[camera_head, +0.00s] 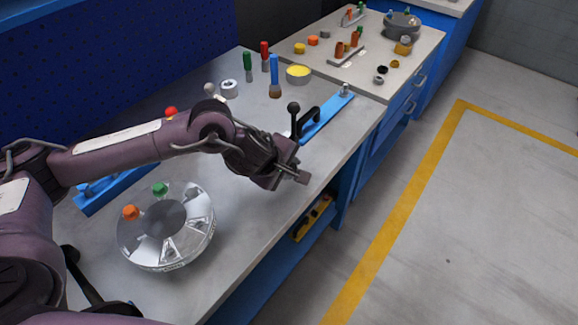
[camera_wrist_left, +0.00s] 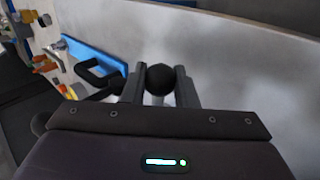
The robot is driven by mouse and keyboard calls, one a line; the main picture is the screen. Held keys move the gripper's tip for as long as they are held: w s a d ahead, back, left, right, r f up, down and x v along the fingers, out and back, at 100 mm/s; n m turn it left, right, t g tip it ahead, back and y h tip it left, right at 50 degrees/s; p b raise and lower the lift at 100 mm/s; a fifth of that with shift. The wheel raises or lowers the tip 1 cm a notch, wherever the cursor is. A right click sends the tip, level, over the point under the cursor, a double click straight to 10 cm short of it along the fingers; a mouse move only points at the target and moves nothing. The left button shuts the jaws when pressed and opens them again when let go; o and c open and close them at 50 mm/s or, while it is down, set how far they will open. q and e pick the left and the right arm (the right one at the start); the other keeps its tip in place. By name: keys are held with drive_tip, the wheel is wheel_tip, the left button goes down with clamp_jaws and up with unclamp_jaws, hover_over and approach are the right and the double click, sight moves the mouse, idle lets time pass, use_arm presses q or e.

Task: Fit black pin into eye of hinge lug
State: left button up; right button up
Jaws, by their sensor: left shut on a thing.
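The black pin (camera_head: 293,107) has a round ball head and stands up at my left gripper (camera_head: 287,160). In the left wrist view its black ball head (camera_wrist_left: 160,78) sits between the two fingers (camera_wrist_left: 158,88), which are shut on the pin. The gripper is above the near part of the grey bench, and the pin's lower end is hidden. A round flanged shell (camera_head: 203,238) of clear and grey metal lies at the lower left, with an orange cap (camera_head: 130,212) and a green cap (camera_head: 160,188) on it. I cannot make out the hinge lug's eye. My right gripper is not in view.
A blue bar (camera_head: 326,121) with a black handle (camera_head: 308,119) lies just behind the gripper. Several pegs, including a red one (camera_head: 265,55), and a yellow-topped tin (camera_head: 299,73) stand farther back. A second bench (camera_head: 400,75) holds small parts. The bench between shell and gripper is clear.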

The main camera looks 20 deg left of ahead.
use_arm(q)
drive_tip(key=shift+b, duration=0.35)
idle(0.6)
drive_tip(key=shift+b, duration=0.45)
drive_tip(key=shift+w+a+b, duration=0.3)
drive_tip(key=shift+a+b, duration=0.2)
drive_tip(key=shift+a, duration=0.3)
drive_tip(key=shift+w+a+b, duration=0.4)
drive_tip(key=shift+a+b, duration=0.3)
drive_tip(key=shift+a, duration=0.4)
drive_tip(key=shift+w+a+b, duration=0.4)
drive_tip(key=shift+a+b, duration=0.25)
drive_tip(key=shift+a, duration=0.4)
drive_tip(key=shift+w+a+b, duration=0.4)
drive_tip(key=shift+a+b, duration=0.3)
drive_tip(key=shift+a, duration=0.4)
drive_tip(key=o, duration=1.1)
drive_tip(key=shift+s, duration=0.1)
